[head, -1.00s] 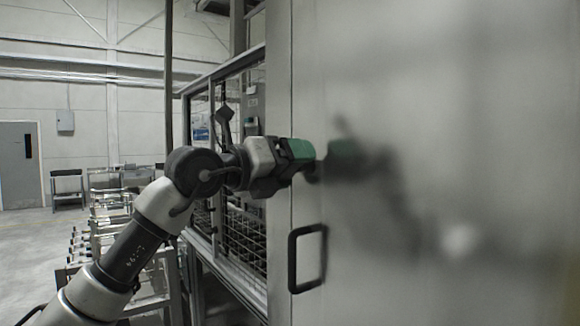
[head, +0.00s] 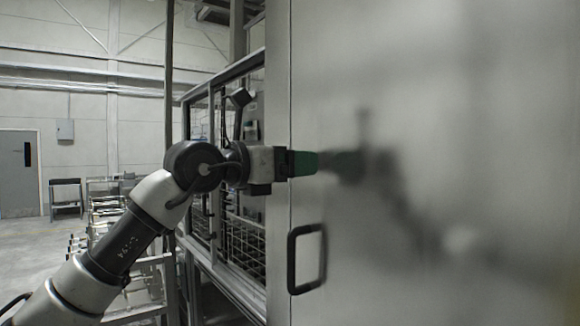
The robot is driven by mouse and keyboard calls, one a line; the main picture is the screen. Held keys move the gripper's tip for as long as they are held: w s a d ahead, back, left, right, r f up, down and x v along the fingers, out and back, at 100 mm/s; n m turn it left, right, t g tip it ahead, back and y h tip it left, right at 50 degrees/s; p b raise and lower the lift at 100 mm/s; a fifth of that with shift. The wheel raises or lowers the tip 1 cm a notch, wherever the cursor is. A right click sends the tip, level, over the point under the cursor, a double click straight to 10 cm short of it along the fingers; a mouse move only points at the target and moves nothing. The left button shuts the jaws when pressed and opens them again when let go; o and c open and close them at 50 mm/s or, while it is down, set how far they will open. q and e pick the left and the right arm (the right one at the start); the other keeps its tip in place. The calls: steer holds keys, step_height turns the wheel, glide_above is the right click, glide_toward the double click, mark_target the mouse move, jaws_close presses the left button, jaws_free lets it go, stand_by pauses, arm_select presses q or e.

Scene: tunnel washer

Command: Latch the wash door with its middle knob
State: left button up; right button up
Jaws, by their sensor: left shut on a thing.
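The wash door (head: 430,80) is a large, smooth metal panel filling the right half of the head view, with a blurred reflection of my arm in it. My left gripper (head: 309,163) reaches in from the left, its green fingertips against the door near its left edge. It is shut on the middle knob, which the fingers hide. The gripper is roughly level and square to the door. A black loop handle (head: 292,262) sits on the door below the gripper. My right gripper is not in view.
A framed mesh guard (head: 247,232) runs back beside the door, behind my left arm. Metal racks (head: 105,215) stand on the floor at the left. A grey door (head: 18,172) is in the far wall. The door face to the right is clear.

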arm_select(q)
steer(key=shift+m, duration=0.3)
steer(key=o, duration=0.9)
steer(key=shift+a, duration=0.1)
steer(key=shift+s+a, duration=0.15)
steer(key=shift+s, duration=0.05)
steer(key=shift+b+v, duration=2.05)
steer(key=shift+v, duration=3.1)
steer(key=shift+w, duration=0.1)
